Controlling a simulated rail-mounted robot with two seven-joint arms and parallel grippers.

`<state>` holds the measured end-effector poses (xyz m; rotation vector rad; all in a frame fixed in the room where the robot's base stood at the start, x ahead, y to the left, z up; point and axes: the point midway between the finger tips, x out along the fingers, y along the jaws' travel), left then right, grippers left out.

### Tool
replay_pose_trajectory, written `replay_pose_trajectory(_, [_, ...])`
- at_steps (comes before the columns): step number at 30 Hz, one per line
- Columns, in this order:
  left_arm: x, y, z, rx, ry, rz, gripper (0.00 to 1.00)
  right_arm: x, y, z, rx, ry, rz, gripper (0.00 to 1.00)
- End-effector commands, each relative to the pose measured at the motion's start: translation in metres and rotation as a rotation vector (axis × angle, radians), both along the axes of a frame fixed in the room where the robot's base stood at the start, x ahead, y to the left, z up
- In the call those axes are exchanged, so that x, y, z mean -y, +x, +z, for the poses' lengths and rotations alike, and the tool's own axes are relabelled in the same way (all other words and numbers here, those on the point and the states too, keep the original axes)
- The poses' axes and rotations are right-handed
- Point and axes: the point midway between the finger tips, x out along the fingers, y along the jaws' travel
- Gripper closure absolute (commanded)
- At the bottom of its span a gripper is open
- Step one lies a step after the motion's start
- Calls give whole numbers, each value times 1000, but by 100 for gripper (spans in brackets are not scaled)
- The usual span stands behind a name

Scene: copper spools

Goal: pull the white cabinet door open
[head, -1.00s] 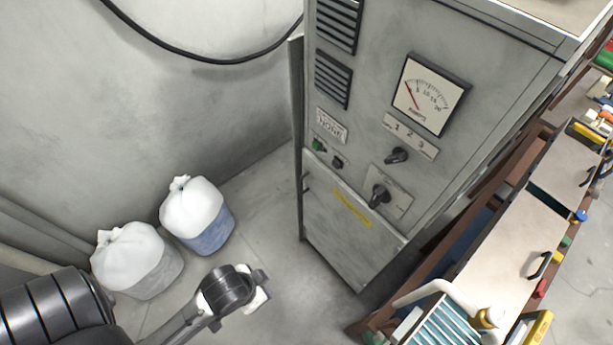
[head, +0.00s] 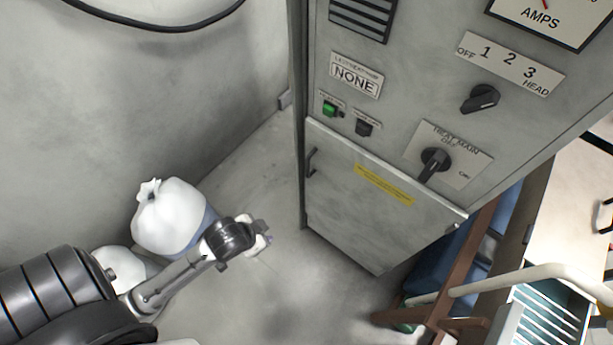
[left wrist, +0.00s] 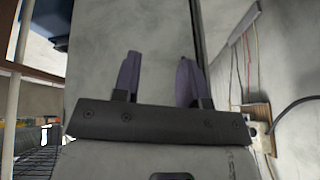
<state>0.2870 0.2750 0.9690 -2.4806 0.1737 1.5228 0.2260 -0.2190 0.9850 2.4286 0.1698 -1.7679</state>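The pale grey-white cabinet door (head: 350,222) is the lower panel of the tall control cabinet and looks shut. It has a yellow label (head: 384,184) and a small black handle (head: 311,162) at its upper left edge. My left gripper (head: 264,236) is left of the door and lower than the handle in the head view, apart from both. In the left wrist view its two fingers (left wrist: 158,78) are spread with nothing between them, in front of a grey surface. The handle cannot be made out there. My right gripper is not in view.
White bags (head: 172,215) stand on the floor by the left wall. Switches (head: 436,160) sit above the door. A brown frame (head: 462,255) and a rack of teal slats (head: 548,318) stand at the lower right. The floor before the door is clear.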

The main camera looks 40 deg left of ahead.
Motion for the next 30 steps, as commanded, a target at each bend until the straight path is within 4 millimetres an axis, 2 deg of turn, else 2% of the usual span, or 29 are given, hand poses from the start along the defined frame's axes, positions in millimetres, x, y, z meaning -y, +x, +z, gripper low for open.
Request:
replay_pose_trajectory(1, [-7, 9, -38, 30, -1, -8, 61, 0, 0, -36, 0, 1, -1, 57])
replay_pose_trajectory(6, [-29, 47, -98, 199, -49, -36, 61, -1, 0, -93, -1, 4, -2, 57])
replay_pose_trajectory(9, [-43, 75, -121, 359, -106, -48, 61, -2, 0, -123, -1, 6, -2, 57])
replay_pose_trajectory(12, [-55, 98, -120, 531, -166, -46, 61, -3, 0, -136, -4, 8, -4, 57])
replay_pose_trajectory(16, [-67, 116, -105, 735, -232, -31, 61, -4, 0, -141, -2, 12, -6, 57])
replay_pose_trajectory(24, [-80, 126, -70, 1014, -300, -4, 61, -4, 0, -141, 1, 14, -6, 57])
replay_pose_trajectory(30, [-82, 133, -62, 1076, -313, 4, 61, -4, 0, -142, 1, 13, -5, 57])
